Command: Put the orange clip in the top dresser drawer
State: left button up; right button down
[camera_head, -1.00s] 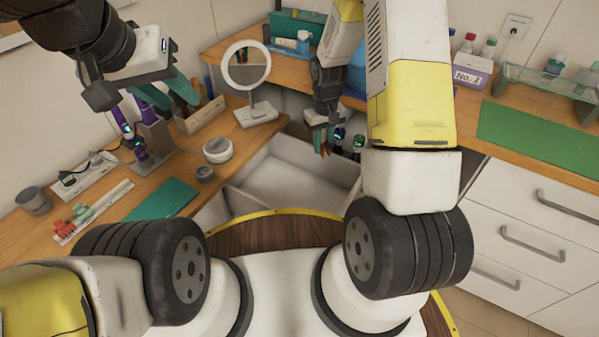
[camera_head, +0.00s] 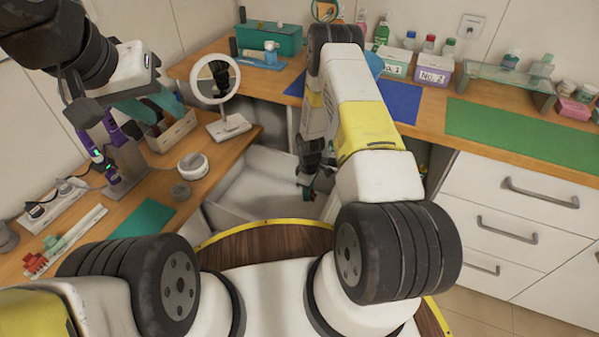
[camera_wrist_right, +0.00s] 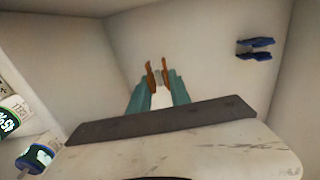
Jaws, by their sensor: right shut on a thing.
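The orange clip (camera_wrist_right: 152,80) shows in the right wrist view as two thin orange-brown prongs at the tips of my right gripper's teal fingers. My right gripper (camera_wrist_right: 158,88) is shut on it, with pale wall and floor surfaces around it. In the head view my right gripper (camera_head: 306,188) reaches down at the right side of the open white drawer (camera_head: 262,190); the clip is too small to make out there. My left gripper (camera_head: 147,108) hangs above the left counter, its teal fingers apart and empty.
A dark blue clip (camera_wrist_right: 255,48) lies on the pale surface in the right wrist view; labelled bottles (camera_wrist_right: 38,157) are at left. Closed drawers (camera_head: 520,200) are at right.

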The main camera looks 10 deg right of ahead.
jog(key=shift+f, duration=1.55)
jog(key=c, duration=1.2)
grip_release()
jog(key=shift+f, duration=0.15)
